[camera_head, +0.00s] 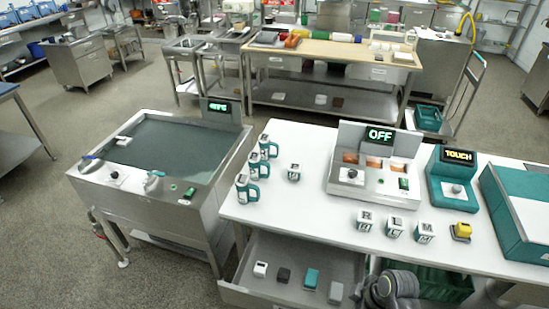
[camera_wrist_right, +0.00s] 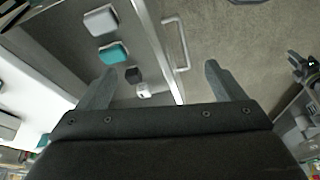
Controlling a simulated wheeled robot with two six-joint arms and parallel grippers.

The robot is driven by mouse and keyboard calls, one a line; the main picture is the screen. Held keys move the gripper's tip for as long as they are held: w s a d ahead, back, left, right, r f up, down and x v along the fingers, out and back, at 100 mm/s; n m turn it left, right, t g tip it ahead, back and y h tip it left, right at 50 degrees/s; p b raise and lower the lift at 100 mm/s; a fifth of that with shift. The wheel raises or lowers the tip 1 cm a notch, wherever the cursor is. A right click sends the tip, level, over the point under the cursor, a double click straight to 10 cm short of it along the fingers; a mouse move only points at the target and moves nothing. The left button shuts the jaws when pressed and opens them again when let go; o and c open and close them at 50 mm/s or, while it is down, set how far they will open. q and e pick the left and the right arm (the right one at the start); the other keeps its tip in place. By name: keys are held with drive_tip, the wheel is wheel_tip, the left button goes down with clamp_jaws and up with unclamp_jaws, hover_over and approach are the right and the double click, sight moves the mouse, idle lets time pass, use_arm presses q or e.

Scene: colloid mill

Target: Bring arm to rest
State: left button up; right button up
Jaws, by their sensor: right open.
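My right gripper (camera_wrist_right: 160,72) is open in the right wrist view, with its two grey fingers spread wide and nothing between them that it grips. It hangs over the area of an open drawer (camera_head: 237,293). In the head view only a dark part of my right arm (camera_head: 392,288) shows at the bottom, in front of the white table (camera_head: 300,219). My left gripper does not show in the head view.
The drawer holds a white block (camera_head: 260,269), a black block (camera_head: 284,275), a teal block (camera_head: 311,278) and a grey block (camera_head: 335,292). Its handle (camera_wrist_right: 177,45) sticks out. A steel tank (camera_head: 170,145) stands left. Cups (camera_head: 251,168) and machines (camera_head: 372,165) crowd the table.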

drive_tip(key=s+d+r+m+t+h, duration=0.1)
drive_tip(key=s+d+r+m+h, duration=0.2)
drive_tip(key=s+d+r+m, duration=0.45)
drive_tip(key=s+d+r+m+t+h, duration=0.1)
drive_tip(key=s+d+r+m+h, duration=0.2)
drive_tip(key=s+m, duration=0.5)
wheel_tip(320, 180, down, 30)
drive_tip(key=s+d+n+g+y+b, duration=0.1)
drive_tip(key=s+n+b, duration=0.15)
drive_tip(key=b, duration=0.35)
use_arm(q)
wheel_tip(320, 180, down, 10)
drive_tip(key=b, duration=0.4)
use_arm(e)
drive_tip(key=s+f, duration=0.7)
drive_tip(key=f, duration=0.3)
drive_tip(key=s+a+f+g, duration=0.1)
drive_tip(key=s+f, duration=0.6)
drive_tip(key=f, duration=0.3)
drive_tip(key=shift+g+y, duration=0.3)
drive_tip(key=shift+s+a, duration=0.1)
